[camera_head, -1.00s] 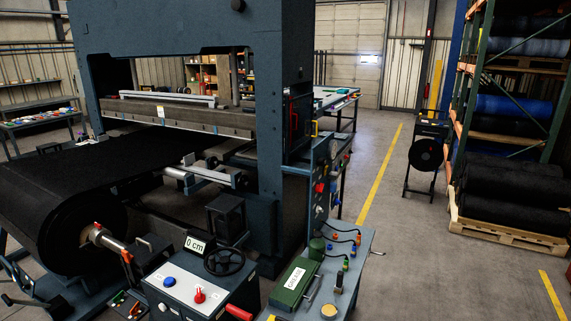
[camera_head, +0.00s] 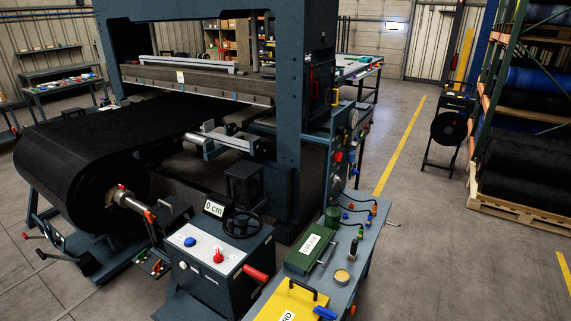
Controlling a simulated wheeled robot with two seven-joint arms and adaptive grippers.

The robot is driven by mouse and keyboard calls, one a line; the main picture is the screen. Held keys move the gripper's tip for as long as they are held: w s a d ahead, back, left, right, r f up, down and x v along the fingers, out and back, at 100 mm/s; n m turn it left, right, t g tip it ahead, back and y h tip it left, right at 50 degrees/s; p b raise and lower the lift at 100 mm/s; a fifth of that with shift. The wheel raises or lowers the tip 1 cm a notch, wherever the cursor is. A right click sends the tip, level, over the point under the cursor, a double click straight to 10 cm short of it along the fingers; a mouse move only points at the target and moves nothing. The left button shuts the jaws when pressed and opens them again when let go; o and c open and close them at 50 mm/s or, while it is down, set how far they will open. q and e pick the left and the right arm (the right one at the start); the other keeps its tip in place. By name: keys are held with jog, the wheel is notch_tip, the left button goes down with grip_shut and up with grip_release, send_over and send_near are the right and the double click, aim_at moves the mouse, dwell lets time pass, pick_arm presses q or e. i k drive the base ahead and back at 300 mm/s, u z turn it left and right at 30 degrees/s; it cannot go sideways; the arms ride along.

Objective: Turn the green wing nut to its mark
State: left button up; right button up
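I cannot make out a green wing nut or its mark for certain. Small coloured parts, some of them green, sit on a low bracket (camera_head: 152,263) beside the roll stand, too small to tell apart. Small coloured fittings (camera_head: 360,231) on the bench at the right include a green one, also too small to identify. Neither my left nor my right gripper shows in the head view.
The blue-grey press (camera_head: 313,130) stands behind a black belt roll (camera_head: 75,165). In front are a control box (camera_head: 215,262) with a handwheel (camera_head: 241,224), a bench with a green case (camera_head: 311,249) and a yellow case (camera_head: 290,303).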

aim_at(142, 256)
jog(key=u, duration=1.2)
jog(key=k, duration=0.4)
jog(key=u, duration=1.15)
jog(key=i, duration=1.8)
jog(key=u, duration=0.3)
jog(key=i, duration=1.6)
jog(key=z, duration=1.45)
jog(key=i, duration=0.95)
jog(key=z, duration=0.95)
